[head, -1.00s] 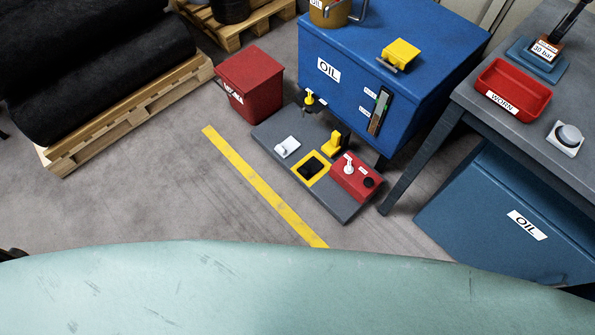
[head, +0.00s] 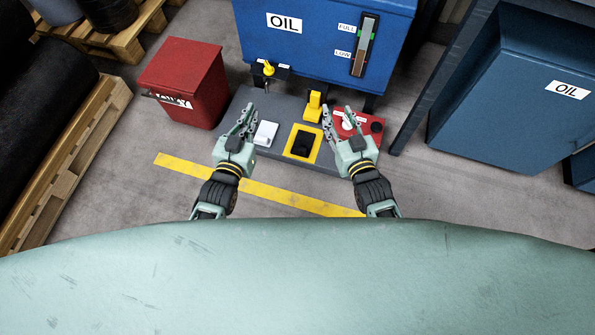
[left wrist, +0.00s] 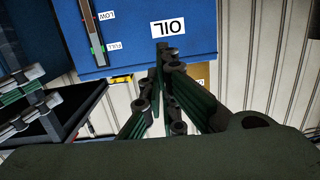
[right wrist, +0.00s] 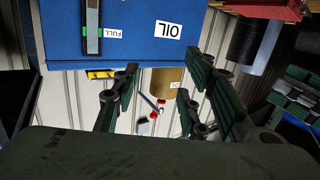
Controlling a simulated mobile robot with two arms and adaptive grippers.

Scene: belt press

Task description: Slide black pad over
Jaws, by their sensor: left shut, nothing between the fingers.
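The black pad (head: 302,144) lies inside a yellow square frame (head: 289,150) on the grey base plate (head: 240,101) in front of the blue oil tank. My left gripper (head: 248,109) is left of the pad, near a white block (head: 265,134); its fingertips are together in the left wrist view (left wrist: 164,56), with nothing between them. My right gripper (head: 337,109) is right of the pad, in front of a red block (head: 372,124) with a white knob, which it partly hides. Its fingers stand apart and empty in the right wrist view (right wrist: 158,88).
A yellow upright piece (head: 313,106) stands just behind the pad. The blue oil tank (head: 320,45) rises behind the plate. A red bin (head: 182,80) stands left, a blue oil cabinet (head: 515,95) right. A yellow floor stripe (head: 280,193) runs in front.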

